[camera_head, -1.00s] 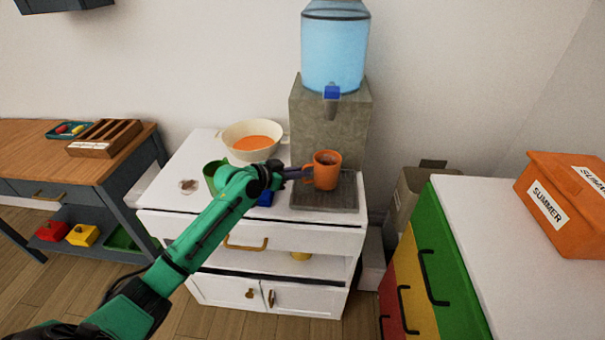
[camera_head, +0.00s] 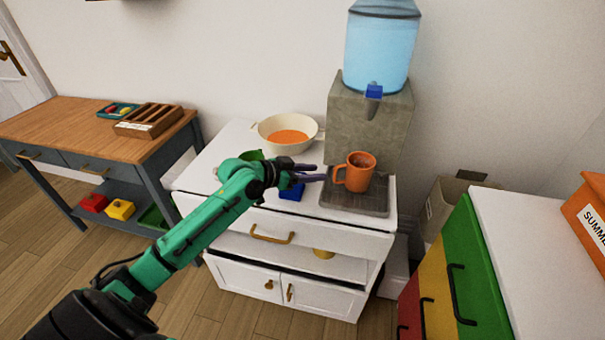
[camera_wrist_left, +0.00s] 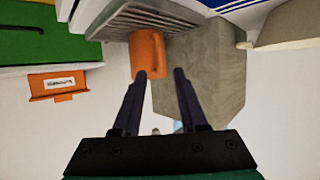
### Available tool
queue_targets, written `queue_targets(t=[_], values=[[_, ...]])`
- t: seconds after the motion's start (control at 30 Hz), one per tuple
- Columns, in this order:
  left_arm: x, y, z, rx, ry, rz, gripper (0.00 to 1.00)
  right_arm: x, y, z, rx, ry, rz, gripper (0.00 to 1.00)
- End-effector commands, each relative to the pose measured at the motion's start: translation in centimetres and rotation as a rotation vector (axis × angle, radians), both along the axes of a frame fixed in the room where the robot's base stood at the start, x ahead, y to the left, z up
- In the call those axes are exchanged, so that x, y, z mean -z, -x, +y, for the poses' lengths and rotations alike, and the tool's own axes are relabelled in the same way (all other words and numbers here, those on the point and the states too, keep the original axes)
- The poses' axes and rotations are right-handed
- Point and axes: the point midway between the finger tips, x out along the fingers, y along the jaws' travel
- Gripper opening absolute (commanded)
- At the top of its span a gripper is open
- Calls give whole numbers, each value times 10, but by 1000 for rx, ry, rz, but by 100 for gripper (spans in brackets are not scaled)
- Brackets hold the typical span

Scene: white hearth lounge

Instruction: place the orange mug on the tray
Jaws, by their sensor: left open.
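The orange mug (camera_head: 359,172) stands upright on the grey slatted drip tray (camera_head: 338,200) of the water dispenser, handle toward the left. It also shows in the wrist view (camera_wrist_left: 147,52). My left gripper (camera_head: 321,173) is open, its purple fingers just left of the mug's handle. A small teal tray (camera_head: 124,110) holding a red and a yellow item lies on the wooden table at left. My right gripper is not in view.
On the white cabinet (camera_head: 228,213) are a cream pan (camera_head: 288,133) with orange contents, a green object (camera_head: 251,155) and a blue object (camera_head: 291,192), both partly behind my arm. The dispenser (camera_head: 368,115) stands behind the mug. A wooden sorter (camera_head: 148,120) is beside the teal tray.

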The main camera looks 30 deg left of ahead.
Motion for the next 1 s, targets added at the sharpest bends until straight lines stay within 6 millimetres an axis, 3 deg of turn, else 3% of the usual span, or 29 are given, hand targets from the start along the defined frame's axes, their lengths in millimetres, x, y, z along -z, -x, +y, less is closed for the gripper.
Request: queue_targets(t=[0.1,0.23,0.77,0.87,1.0], values=[[-7,24,14,0,-4,5,42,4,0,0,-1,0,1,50],[-15,36,21,0,-2,2,42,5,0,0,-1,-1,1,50],[-19,39,23,1,0,1,42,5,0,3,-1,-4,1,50],[-4,46,17,4,-11,35,42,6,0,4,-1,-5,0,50],[58,84,-7,4,-86,200,42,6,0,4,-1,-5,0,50]])
